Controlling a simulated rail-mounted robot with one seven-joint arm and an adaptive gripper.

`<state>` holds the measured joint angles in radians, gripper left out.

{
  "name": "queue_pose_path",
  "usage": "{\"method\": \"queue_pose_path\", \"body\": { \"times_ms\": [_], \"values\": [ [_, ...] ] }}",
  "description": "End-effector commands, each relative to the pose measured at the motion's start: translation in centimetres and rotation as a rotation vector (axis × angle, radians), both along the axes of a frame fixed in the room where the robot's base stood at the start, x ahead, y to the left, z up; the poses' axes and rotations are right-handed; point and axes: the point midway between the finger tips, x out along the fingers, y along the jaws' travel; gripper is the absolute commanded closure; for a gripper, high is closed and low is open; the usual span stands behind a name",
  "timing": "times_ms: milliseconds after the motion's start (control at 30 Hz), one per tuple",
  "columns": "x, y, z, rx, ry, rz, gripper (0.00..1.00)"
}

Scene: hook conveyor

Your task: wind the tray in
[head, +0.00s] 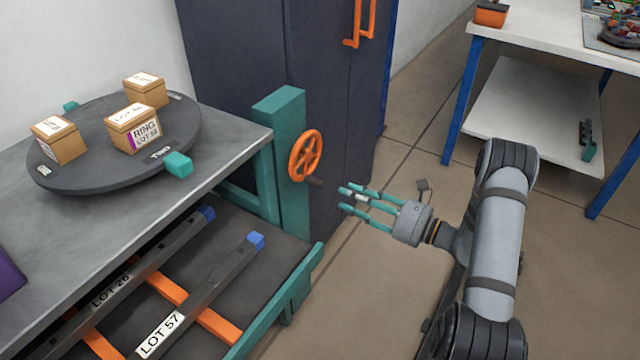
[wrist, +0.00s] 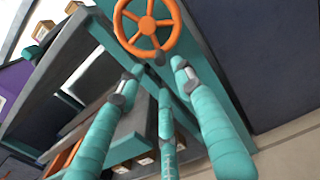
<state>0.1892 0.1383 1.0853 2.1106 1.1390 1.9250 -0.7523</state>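A dark tray (head: 270,258) with a teal front edge sticks out below the worktop, left of the post. My gripper (head: 350,200) is open and empty, a short way right of the wheel and pointing at it. Its teal fingers are spread apart in the wrist view (wrist: 155,85). The tray's inner end is hidden.
Bars labelled LOT 28 (head: 130,275) and LOT 57 (head: 200,298) lie over orange strips on the tray. A dark turntable (head: 90,178) with cardboard boxes stands on the worktop. A dark cabinet (head: 270,60) stands behind the post. The floor around my gripper is clear.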

Motion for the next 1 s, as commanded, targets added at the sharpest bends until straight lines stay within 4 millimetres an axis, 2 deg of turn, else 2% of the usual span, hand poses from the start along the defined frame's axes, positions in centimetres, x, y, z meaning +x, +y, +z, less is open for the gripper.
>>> {"method": "queue_pose_path", "body": {
  "times_ms": [300,500,667,900,1000],
  "values": [
    [2.8,5.2,0.0,0.001,0.000,0.005,0.65],
    [4.1,7.4,0.0,0.001,0.003,0.003,0.65],
    [4.5,8.1,0.0,0.002,0.002,0.002,0.65],
    [4.6,8.2,0.0,0.003,0.004,0.001,0.65],
    [4.6,8.1,0.0,0.003,0.004,0.001,0.70]
  ]
}}
